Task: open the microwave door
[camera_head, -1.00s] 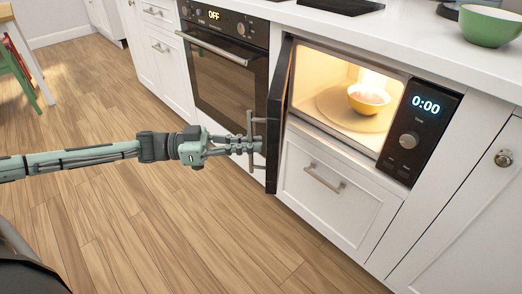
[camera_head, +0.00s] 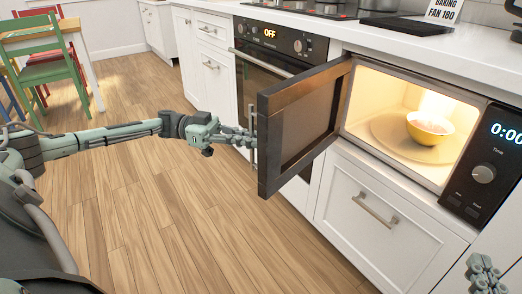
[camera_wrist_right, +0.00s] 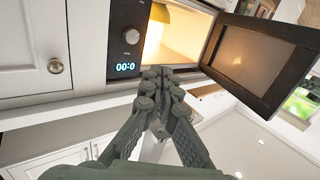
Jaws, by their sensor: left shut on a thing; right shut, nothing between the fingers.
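The microwave (camera_head: 430,185) is built into the white cabinets, and its cavity is lit. Its dark door (camera_head: 306,118) stands wide open, swung out to the left with its inner face showing; it also shows in the right wrist view (camera_wrist_right: 263,62). My left gripper (camera_head: 250,139) is shut on the door handle (camera_head: 254,150), a thin vertical bar at the door's free edge. My right gripper (camera_head: 483,270) is shut and empty at the lower right. In the right wrist view my right gripper (camera_wrist_right: 164,75) is in front of the microwave opening.
A yellow bowl (camera_head: 430,128) sits on the round plate (camera_head: 390,132) inside the microwave. A black oven (camera_head: 262,65) is left of the door, and a drawer (camera_head: 375,215) is below the microwave. The wooden floor (camera_head: 170,220) in front is clear.

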